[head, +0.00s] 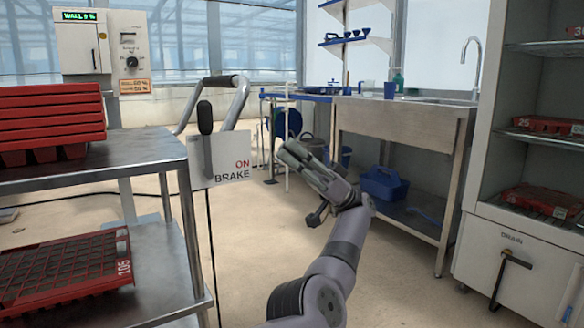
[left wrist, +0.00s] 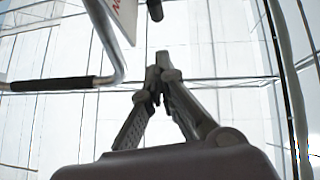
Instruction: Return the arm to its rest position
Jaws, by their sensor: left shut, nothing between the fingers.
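My left gripper (head: 289,150) is raised in the middle of the head view, pointing up and to the left. It is empty, and its fingers meet at the tips in the left wrist view (left wrist: 159,62). The white ON BRAKE sign (head: 222,162) is just left of the gripper, with the black-knobbed brake lever (head: 205,118) in front of it. I see a gap between the gripper and the sign in the head view. My right gripper is in neither view.
A metal cart (head: 160,152) with stacked red trays (head: 50,115) stands at left, its handle (head: 221,82) behind the sign. A sink bench (head: 395,122) with a blue caddy (head: 385,184) below stands behind my arm. A cabinet (head: 520,245) with a drain handle (head: 511,270) is at right. Floor between is clear.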

